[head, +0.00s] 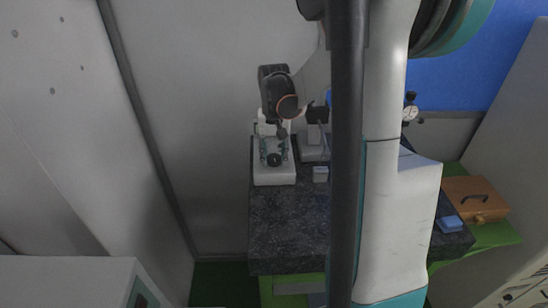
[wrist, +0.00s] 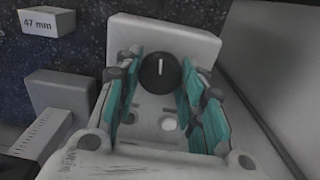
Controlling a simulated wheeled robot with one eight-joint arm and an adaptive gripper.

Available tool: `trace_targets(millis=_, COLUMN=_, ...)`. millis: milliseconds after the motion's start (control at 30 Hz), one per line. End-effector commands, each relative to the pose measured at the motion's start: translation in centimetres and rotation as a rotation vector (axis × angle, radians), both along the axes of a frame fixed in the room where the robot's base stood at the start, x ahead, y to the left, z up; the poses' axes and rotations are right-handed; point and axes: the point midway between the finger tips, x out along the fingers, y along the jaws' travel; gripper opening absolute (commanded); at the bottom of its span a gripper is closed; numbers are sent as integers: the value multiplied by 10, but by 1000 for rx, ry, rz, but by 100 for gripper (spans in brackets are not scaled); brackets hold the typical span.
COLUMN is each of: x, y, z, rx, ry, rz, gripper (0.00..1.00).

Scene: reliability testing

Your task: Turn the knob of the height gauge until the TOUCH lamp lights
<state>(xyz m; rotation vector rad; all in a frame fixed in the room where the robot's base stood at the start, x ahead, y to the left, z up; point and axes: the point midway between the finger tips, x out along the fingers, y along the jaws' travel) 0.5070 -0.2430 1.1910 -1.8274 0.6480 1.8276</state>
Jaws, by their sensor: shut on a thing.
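The height gauge's pale base (wrist: 205,45) fills the upper middle of the wrist view. Its round black knob (wrist: 160,73) has a white pointer line, which stands nearly upright in the picture. My gripper (wrist: 161,82) has its teal-padded fingers on both sides of the knob and is shut on it. In the head view the gauge base (head: 274,178) stands at the left of the dark slab, with my gripper (head: 273,150) over it. I cannot make out a TOUCH lamp or whether one is lit.
A grey block labelled 47 mm (wrist: 48,22) lies on the speckled dark slab (head: 290,220). A brown box with a handle (head: 475,198) and a blue object (head: 450,223) are at the right. The slab's front part is clear. A pale wall stands behind and to the left.

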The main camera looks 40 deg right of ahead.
Motion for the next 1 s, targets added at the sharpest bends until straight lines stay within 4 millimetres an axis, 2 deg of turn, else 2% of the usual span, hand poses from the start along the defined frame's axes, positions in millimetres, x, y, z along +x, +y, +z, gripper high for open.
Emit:
trace_targets(millis=600, x=0, y=0, z=0, rx=-1, ry=-1, rz=545, gripper=13)
trace_targets(millis=1000, x=0, y=0, z=0, rx=-1, ry=-1, rz=723, gripper=13)
